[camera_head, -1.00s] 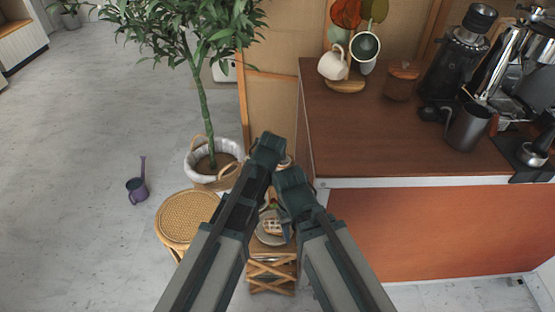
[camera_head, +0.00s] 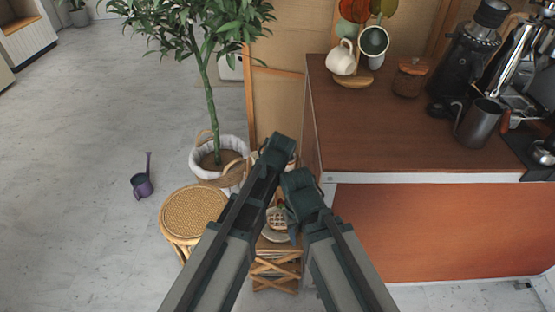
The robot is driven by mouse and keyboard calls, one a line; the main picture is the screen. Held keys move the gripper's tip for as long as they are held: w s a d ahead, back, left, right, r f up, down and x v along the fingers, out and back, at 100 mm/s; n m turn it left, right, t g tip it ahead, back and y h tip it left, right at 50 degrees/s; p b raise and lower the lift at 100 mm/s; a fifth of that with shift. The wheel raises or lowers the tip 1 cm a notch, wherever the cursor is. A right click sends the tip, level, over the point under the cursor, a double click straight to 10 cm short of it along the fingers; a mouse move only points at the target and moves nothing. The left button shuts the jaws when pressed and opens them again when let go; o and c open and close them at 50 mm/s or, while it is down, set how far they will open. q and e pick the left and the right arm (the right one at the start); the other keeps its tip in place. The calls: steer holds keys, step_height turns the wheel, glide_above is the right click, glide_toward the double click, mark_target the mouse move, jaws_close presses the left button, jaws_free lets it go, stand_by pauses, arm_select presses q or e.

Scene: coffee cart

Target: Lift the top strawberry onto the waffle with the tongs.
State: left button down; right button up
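A waffle (camera_head: 277,219) with a grid pattern lies on a pale plate (camera_head: 272,237) on a small wooden stand, seen through the gap between my forearms. My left arm ends in a dark block (camera_head: 280,150) above and behind the plate in the picture. My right arm ends in a dark block (camera_head: 299,187) just right of and above the waffle. The fingers of both grippers are hidden behind the arm ends, so I cannot see what they hold. I cannot make out the strawberries or the tongs.
The wooden stand (camera_head: 278,271) has crossed slats. A round rattan stool (camera_head: 194,211) stands left of it, with a potted plant (camera_head: 214,165) behind. The brown cart counter (camera_head: 400,135) with mugs and coffee machines is on the right. Floor at the left is mostly open.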

arm_select(q)
step_height(320, 180, down, 7)
steer(key=b, duration=0.6)
steer(key=shift+r, duration=0.1)
steer(key=c, duration=0.8)
jaws_free()
steer(key=shift+c, duration=0.2)
step_height(320, 180, up, 10)
steer(key=p, duration=1)
steer(key=shift+r, duration=0.15)
step_height(320, 180, up, 16)
steer(key=p, duration=1.6)
